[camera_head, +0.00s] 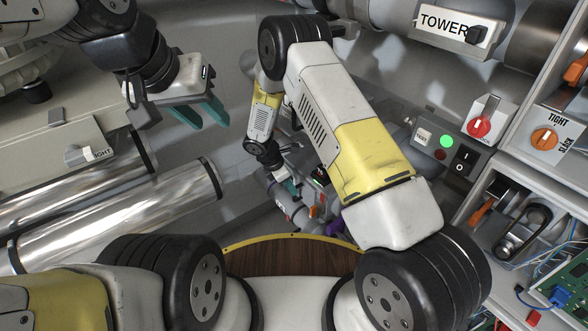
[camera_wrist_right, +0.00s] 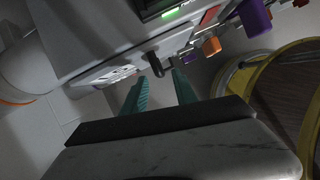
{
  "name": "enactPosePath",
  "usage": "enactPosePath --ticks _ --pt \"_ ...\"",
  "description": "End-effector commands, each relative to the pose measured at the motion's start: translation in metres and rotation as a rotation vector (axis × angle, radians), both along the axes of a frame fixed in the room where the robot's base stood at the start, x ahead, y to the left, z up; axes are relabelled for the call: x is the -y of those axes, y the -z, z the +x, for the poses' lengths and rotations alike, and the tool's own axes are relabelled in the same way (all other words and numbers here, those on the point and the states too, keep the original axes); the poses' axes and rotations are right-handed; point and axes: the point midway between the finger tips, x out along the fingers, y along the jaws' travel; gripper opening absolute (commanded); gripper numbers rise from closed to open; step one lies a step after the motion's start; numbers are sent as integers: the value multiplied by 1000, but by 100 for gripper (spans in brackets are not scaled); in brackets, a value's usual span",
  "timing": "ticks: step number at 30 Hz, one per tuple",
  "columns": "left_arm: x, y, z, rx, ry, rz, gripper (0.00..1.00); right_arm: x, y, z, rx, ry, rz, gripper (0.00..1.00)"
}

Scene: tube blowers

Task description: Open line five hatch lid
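In the right wrist view, the two teal fingers of my right gripper (camera_wrist_right: 160,86) are apart, pointing at a grey unit (camera_wrist_right: 95,40). A small dark handle (camera_wrist_right: 155,64) on the unit's near edge lies just beyond and between the fingertips; I cannot tell whether they touch it. No label for line five is readable, so I cannot tell which part is the hatch lid. In the head view my right gripper (camera_head: 291,186) is small and partly hidden, low by the grey unit (camera_head: 318,190). My left gripper (camera_head: 200,112) is open and empty at upper left.
Orange (camera_wrist_right: 211,46) and purple (camera_wrist_right: 254,17) knobs project from the unit. A round wooden top with a yellow rim (camera_head: 290,256) is at the bottom. Chrome pipes (camera_head: 130,215) lie at left. A control box with a green light (camera_head: 446,141) and switch panels stand at right.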

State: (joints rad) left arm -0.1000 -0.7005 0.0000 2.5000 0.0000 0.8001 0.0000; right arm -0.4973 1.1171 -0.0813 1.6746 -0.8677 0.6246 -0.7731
Motion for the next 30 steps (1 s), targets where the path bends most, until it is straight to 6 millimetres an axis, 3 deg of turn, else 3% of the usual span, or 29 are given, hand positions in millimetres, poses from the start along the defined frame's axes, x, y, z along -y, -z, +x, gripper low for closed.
enactPosePath --ticks 3,9,19,24,30 --pt "0 0 0 0 0 0 36 7 20 3 -2 -1 -2 34" --pt "0 0 0 0 0 0 36 15 39 7 0 0 -1 34" --pt "0 0 0 0 0 0 36 16 43 8 1 0 0 34" --pt "0 0 0 0 0 0 36 16 43 8 0 -1 0 3" --pt "0 0 0 0 0 0 36 16 43 8 0 0 -1 0"
